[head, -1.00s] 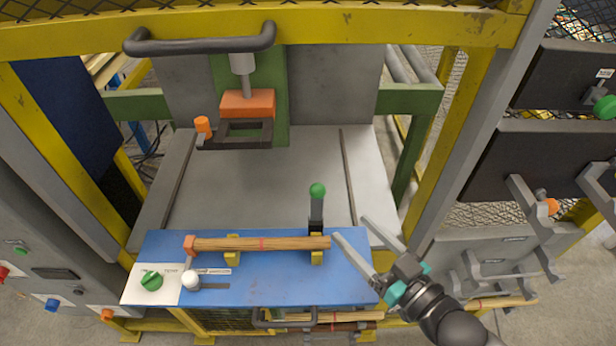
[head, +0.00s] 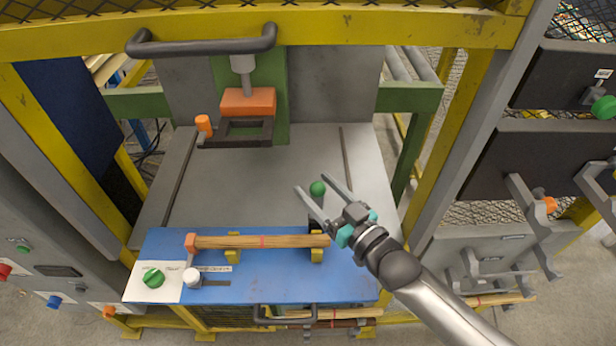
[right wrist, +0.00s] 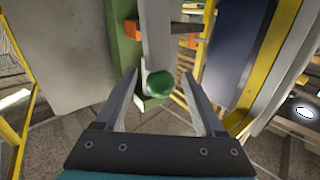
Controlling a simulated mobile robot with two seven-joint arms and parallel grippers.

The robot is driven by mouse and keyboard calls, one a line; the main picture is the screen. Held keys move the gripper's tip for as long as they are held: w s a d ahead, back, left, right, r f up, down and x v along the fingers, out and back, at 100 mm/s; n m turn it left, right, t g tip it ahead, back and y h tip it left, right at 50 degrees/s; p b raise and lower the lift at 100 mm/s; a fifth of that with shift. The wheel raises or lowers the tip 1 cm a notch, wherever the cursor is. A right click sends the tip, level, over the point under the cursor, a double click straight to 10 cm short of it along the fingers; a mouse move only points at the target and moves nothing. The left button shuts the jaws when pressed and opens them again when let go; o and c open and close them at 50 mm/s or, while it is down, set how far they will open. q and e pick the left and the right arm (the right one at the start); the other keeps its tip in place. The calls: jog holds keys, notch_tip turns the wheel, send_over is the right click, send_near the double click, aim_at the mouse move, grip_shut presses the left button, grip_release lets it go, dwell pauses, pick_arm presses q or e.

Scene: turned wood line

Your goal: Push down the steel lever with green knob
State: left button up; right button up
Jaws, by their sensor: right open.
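The green knob (head: 317,188) tops the steel lever, which stands at the right end of the blue bench plate (head: 270,281). The lever's shaft is mostly hidden behind my right gripper in the head view. My right gripper (head: 312,182) is open, its two fingers on either side of the knob as seen from above. In the right wrist view the green knob (right wrist: 160,85) shows between the fingertips, with no clear contact. I cannot tell the exact height of the fingers relative to the knob. My left gripper is not in view.
A wooden rod (head: 270,242) lies on yellow supports along the plate, close to the lever. A white ball knob (head: 192,277) and a green dial (head: 153,278) are at the plate's left. An orange press block (head: 248,101) stands behind. The grey table (head: 270,180) is mostly clear.

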jog(key=shift+x, duration=1.7)
grip_shut()
